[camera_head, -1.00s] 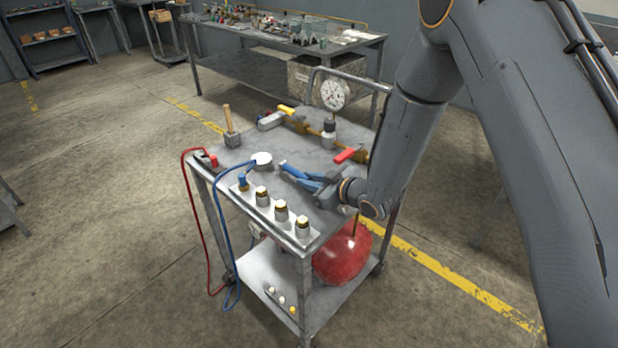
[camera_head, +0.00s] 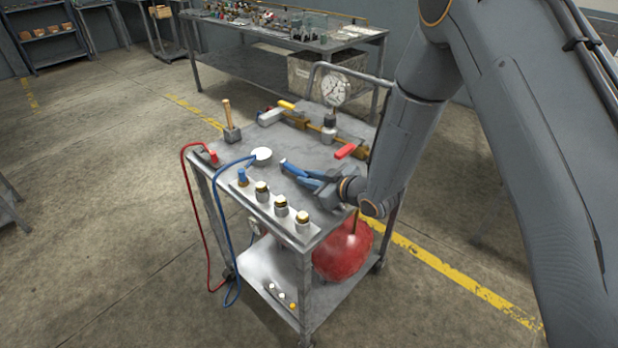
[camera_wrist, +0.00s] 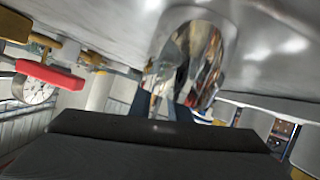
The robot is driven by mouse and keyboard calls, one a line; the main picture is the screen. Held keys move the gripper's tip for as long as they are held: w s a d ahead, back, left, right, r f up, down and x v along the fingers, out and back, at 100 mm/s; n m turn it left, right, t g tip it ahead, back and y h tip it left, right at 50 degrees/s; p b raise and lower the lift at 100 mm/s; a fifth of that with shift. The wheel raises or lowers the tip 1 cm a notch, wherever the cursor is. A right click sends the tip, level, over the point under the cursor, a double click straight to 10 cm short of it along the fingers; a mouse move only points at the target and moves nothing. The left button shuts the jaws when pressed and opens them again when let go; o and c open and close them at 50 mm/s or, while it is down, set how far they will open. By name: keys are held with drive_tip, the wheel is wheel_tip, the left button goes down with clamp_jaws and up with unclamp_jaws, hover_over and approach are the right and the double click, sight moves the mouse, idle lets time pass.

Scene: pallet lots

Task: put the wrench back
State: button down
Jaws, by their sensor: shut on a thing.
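My gripper (camera_head: 296,171), with blue fingers, is low over the cart top (camera_head: 305,150), near its right front side. In the wrist view, its fingers (camera_wrist: 168,110) close on a shiny, mirror-like metal piece (camera_wrist: 190,60), which I take to be the wrench. Its full shape is hidden; in the head view I cannot make it out between the fingers. I cannot tell whether it touches the cart top.
A row of brass-topped fittings (camera_head: 281,208) lines the cart's front edge. A white round disc (camera_head: 262,154), a pressure gauge (camera_head: 335,89), a red-handled valve (camera_head: 346,151) and a wooden-handled tool (camera_head: 228,113) stand around. Red (camera_head: 187,200) and blue (camera_head: 228,215) hoses hang down.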

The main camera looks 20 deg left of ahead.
drive_tip(key=c, duration=1.6)
unclamp_jaws()
